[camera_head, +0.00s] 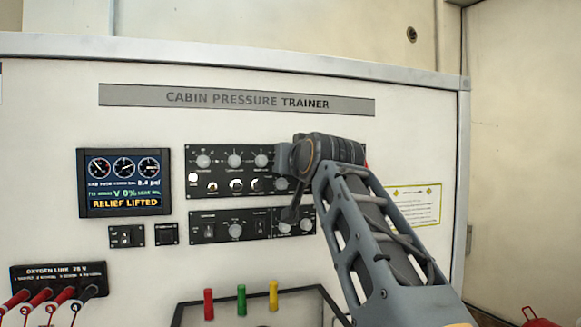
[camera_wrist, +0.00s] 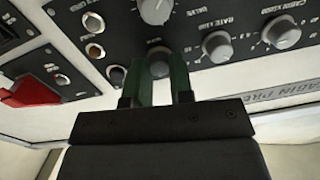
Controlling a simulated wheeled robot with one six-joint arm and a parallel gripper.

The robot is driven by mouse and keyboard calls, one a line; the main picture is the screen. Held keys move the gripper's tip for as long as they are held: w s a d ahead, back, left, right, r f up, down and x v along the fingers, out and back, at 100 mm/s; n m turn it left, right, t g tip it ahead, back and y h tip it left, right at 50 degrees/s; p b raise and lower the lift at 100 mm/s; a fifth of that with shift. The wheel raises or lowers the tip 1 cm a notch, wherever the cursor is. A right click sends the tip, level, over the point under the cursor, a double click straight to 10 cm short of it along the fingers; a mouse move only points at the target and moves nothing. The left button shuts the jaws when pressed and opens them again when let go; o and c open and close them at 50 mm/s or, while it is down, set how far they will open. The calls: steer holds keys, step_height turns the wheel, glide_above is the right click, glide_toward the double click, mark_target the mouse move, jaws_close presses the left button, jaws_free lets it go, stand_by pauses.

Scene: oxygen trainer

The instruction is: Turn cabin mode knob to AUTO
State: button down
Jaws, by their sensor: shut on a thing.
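My gripper (camera_wrist: 160,88) is shut on a round grey knob (camera_wrist: 158,62), with a dark green finger on either side of it. The knob's label and pointer cannot be read, so I cannot tell its setting. In the head view my gripper (camera_head: 285,158) is at the right part of the upper black knob panel (camera_head: 220,174), and my wrist hides the held knob there. Other knobs stand close by in the wrist view: a large one (camera_wrist: 156,9) just above, and two more (camera_wrist: 217,46) to the right. I cannot read AUTO on any label.
A display (camera_head: 125,182) at left reads RELIEF LIFTED. A lower knob panel (camera_head: 250,225) lies below. A red guarded switch (camera_wrist: 32,91) is at left in the wrist view. Red, green and yellow handles (camera_head: 241,300) stand at the bottom.

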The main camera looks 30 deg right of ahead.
steer(key=n+b, duration=0.1)
steer(key=n, duration=0.5)
steer(key=n+b, duration=0.1)
steer(key=n, duration=0.5)
steer(key=shift+a+n+g+h, duration=0.1)
steer(key=shift+n+g+h, duration=0.2)
steer(key=shift+n+h, duration=0.1)
stand_by(0.5)
steer(key=c, duration=1)
jaws_free()
steer(key=b+v, duration=0.3)
steer(key=v, duration=1)
steer(key=shift+s, duration=0.35)
steer(key=shift+a+f, duration=0.1)
